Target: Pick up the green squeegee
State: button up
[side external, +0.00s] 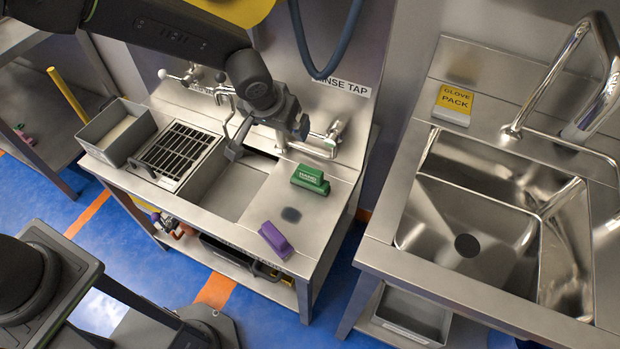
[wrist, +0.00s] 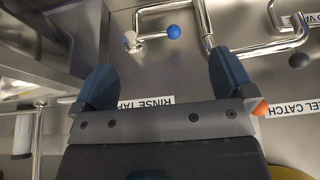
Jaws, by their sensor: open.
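The green squeegee (side external: 311,180) lies on the steel worktop to the right of the basin in the side view, with small white lettering on it. It does not show in the wrist view. My gripper (side external: 258,147) is above the back of the basin, to the left of the squeegee and apart from it. In the wrist view my gripper (wrist: 163,82) has its two blue-grey fingers spread wide with nothing between them. That view faces the steel back panel with its taps and labels.
A purple block (side external: 275,240) lies near the worktop's front edge. A grey bin (side external: 118,133) and a black grate (side external: 177,150) are at the left. A rinse tap (side external: 332,138) stands behind the squeegee. A hose (side external: 327,72) hangs above. A second sink (side external: 480,225) is at the right.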

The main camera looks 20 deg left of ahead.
send_near(310, 170)
jog(key=x, duration=0.4)
jog(key=shift+d, duration=0.1)
jog(key=shift+x, duration=3.25)
jog(key=shift+c, duration=0.2)
jog(key=c, duration=0.9)
jog(key=shift+c, duration=0.2)
